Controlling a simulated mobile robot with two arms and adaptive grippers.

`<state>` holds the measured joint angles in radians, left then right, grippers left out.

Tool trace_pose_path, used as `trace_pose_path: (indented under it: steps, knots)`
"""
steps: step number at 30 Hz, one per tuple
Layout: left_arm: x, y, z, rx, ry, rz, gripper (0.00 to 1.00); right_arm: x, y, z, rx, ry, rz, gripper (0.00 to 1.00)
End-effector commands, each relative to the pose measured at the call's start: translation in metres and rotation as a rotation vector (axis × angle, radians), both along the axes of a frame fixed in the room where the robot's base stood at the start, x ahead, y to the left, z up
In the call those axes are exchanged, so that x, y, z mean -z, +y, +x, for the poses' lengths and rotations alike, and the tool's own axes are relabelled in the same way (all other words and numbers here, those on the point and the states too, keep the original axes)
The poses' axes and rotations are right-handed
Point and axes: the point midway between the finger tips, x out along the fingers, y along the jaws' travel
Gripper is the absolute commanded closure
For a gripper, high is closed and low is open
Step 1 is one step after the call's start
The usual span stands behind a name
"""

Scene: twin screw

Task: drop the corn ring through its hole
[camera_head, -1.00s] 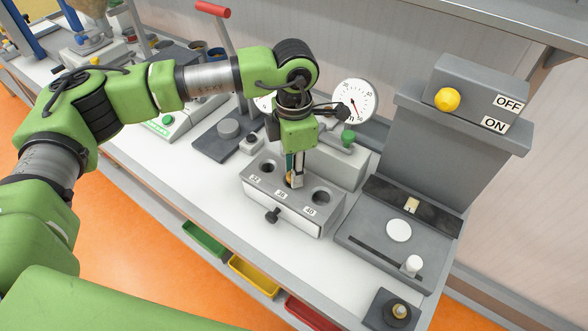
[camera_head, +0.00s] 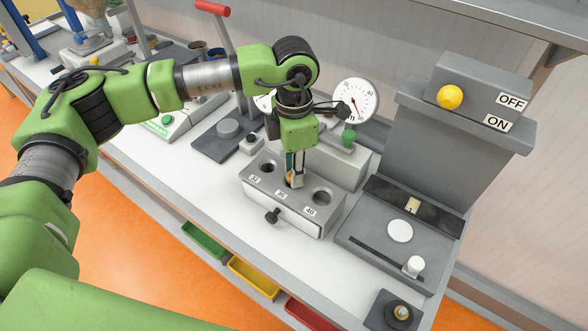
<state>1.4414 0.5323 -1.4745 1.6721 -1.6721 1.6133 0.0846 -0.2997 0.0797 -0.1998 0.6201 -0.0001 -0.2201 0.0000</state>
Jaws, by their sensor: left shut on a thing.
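My left gripper (camera_head: 294,180) points down over the grey hole block (camera_head: 288,218), at its middle hole, labelled 36. It is shut on a small golden thing, probably the corn ring (camera_head: 288,176), mostly hidden by the fingers. I cannot tell how far the ring is in the hole. The left hole (camera_head: 268,167), labelled 32, and the right hole (camera_head: 322,197), labelled 40, look open and empty. My right gripper is not in view.
A dial gauge (camera_head: 354,100) and a green knob (camera_head: 349,134) stand behind the block. Coloured bins (camera_head: 252,276) hang below the bench's front edge. Bare white bench (camera_head: 190,185) lies left of the block.

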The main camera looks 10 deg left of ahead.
Motion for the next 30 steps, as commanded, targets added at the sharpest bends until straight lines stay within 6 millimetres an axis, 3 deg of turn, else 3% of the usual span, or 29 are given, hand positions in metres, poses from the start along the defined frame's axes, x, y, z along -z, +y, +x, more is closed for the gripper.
trace_pose_path:
  steps: [30]
  knots:
    - [0.0004, -0.0005, 0.0001, 0.000, 0.000, -0.001, 0.84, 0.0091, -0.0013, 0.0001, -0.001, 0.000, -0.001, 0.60]
